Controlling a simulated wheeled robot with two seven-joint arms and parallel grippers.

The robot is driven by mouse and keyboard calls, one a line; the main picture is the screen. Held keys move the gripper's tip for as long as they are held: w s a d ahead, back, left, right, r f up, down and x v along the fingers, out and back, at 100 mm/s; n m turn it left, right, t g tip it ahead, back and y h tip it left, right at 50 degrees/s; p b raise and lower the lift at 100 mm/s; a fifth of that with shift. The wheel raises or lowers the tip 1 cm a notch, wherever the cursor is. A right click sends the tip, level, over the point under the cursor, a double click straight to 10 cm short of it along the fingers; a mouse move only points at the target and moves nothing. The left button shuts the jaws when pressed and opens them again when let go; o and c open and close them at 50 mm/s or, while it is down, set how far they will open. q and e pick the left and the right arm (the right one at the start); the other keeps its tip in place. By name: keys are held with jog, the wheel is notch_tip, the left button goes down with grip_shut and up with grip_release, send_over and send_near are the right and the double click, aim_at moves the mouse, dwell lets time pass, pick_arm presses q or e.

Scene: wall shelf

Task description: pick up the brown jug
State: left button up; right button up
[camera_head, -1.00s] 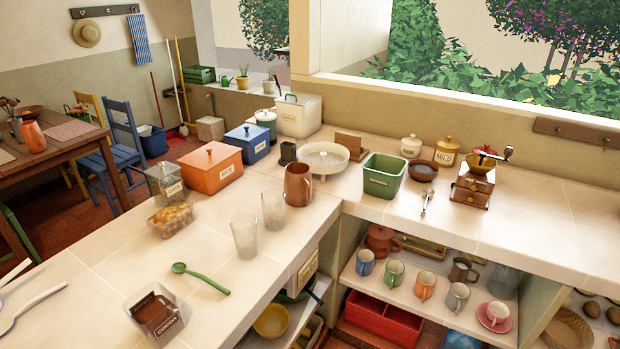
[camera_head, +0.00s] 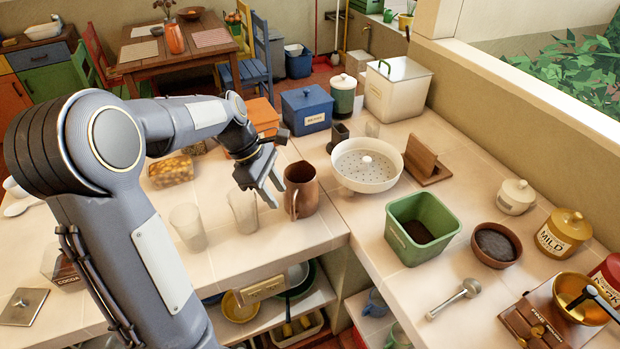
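The brown jug (camera_head: 302,188) stands upright on the counter near its inner corner, with its handle toward the front. My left arm reaches in from the left. Its gripper (camera_head: 275,194) is just left of the jug, at about the height of its upper part. Its two fingers point toward the jug's side with a gap between them, and nothing is held. The fingers look apart from the jug, though the exact distance is hard to tell. My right gripper is not in view.
Two clear glasses (camera_head: 242,211) (camera_head: 188,227) stand left of the jug, close under my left arm. A white strainer bowl (camera_head: 367,182) is right of the jug. A green bin (camera_head: 423,257) stands further right. The orange box (camera_head: 263,117) and blue box (camera_head: 307,128) are behind.

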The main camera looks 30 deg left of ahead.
aim_at(299, 196)
pick_arm(q)
jog(key=shift+n, duration=0.4)
jog(key=x, duration=0.5)
jog(key=w+p+x, duration=0.1)
jog(key=x, duration=0.2)
jog(key=shift+a+f, duration=0.1)
jog(key=shift+a, duration=0.15)
grip_shut()
dwell(0.7)
